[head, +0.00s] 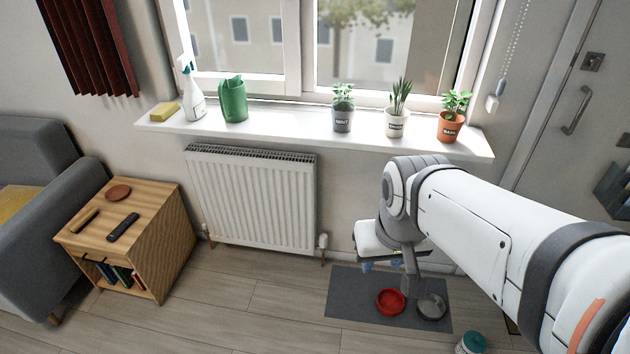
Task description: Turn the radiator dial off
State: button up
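The white radiator (255,200) hangs on the wall below the window sill. A small white dial (323,240) stands on the valve at its lower right corner, close above the floor. The dial's setting is too small to read. My gripper (381,266) is right of the dial and apart from it in the picture, pointing down above the floor mat. Small blue parts show at its end. The fingers are too small and partly hidden to tell whether they are open or shut.
A grey mat (345,300) with a red bowl (390,301) and a metal bowl (431,306) lies below my gripper. Potted plants, a green watering can (233,100) and a spray bottle (192,95) stand on the sill (290,125). A wooden side table (150,215) stands left.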

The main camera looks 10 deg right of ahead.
aim_at(323, 242)
jog(key=z, duration=0.25)
jog(key=i, duration=0.9)
jog(key=u, duration=0.3)
